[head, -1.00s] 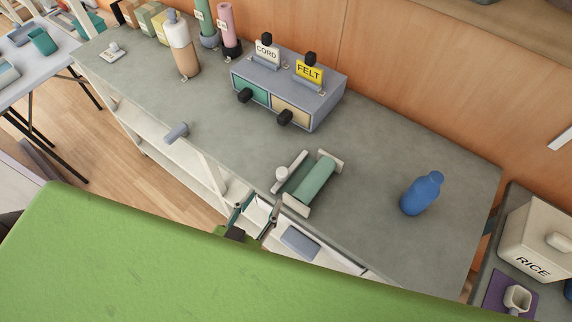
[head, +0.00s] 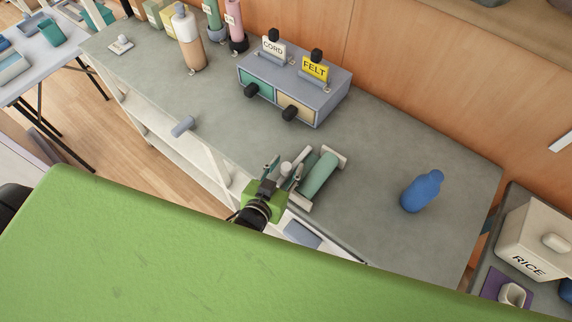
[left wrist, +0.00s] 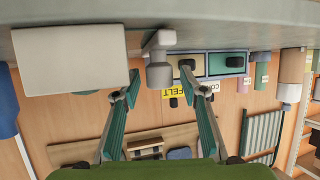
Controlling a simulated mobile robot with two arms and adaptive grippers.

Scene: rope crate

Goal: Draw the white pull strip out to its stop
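The white pull strip (head: 303,155) is a pale bar with a round knob (head: 286,169), standing on the grey bench left of the green roll (head: 319,175). In the left wrist view, which is upside down, the strip's white end (left wrist: 158,42) and its grey-looking knob (left wrist: 159,74) appear near the middle. My left gripper (head: 283,171) is at the bench's front edge. In the left wrist view its fingers (left wrist: 160,80) are spread on either side of the knob, with gaps visible. My right gripper is not in view.
The roll's white end board (left wrist: 70,62) stands close beside the knob. A blue bottle (head: 421,191) stands to the right. A grey drawer unit (head: 330,95) with CORD and FELT labels stands behind. The bench between is clear.

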